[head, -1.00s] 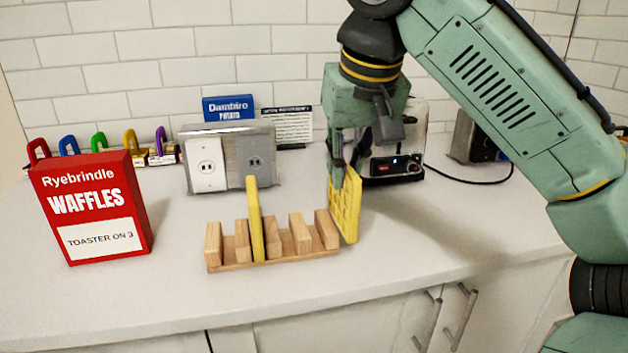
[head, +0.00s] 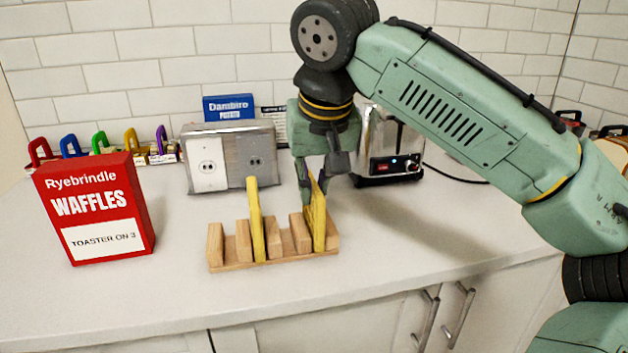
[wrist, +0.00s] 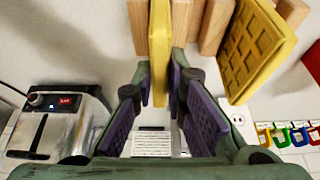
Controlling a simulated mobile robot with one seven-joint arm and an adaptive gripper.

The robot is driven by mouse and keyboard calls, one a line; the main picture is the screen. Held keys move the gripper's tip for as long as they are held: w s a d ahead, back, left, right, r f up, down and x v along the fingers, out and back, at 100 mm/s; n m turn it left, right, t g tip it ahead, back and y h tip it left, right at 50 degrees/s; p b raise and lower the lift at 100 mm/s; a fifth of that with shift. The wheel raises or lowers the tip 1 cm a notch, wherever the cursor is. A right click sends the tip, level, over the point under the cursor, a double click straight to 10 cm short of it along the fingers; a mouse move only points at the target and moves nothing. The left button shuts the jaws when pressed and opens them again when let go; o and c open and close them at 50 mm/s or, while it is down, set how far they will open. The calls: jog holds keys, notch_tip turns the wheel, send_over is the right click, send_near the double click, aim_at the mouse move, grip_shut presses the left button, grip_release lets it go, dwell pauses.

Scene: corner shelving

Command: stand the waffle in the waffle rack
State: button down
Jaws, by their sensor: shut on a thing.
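The wooden waffle rack (head: 225,265) stands on the counter with its upright posts in a row. My gripper (head: 311,187) is shut on a yellow waffle (head: 319,222) and points down over the rack's right end. The held waffle is upright, edge-on, between the two rightmost posts, its lower edge low by the rack's base. I cannot tell whether it touches the base. In the wrist view this waffle (wrist: 159,50) lies between two posts, with a finger on each side. A second yellow waffle (head: 256,225) stands in the rack, left of the middle, apart from my gripper.
A red waffle box (head: 95,208) stands to the left. A grey outlet box (head: 230,157) is behind the rack, and a chrome toaster (head: 390,150) behind my gripper. Several coloured clips (head: 99,145) line the back left. The counter right of the rack is clear.

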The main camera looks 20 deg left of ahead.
jog(key=c, duration=1.6)
grip_release()
jog(key=shift+f, duration=0.1)
jog(key=v, duration=1.2)
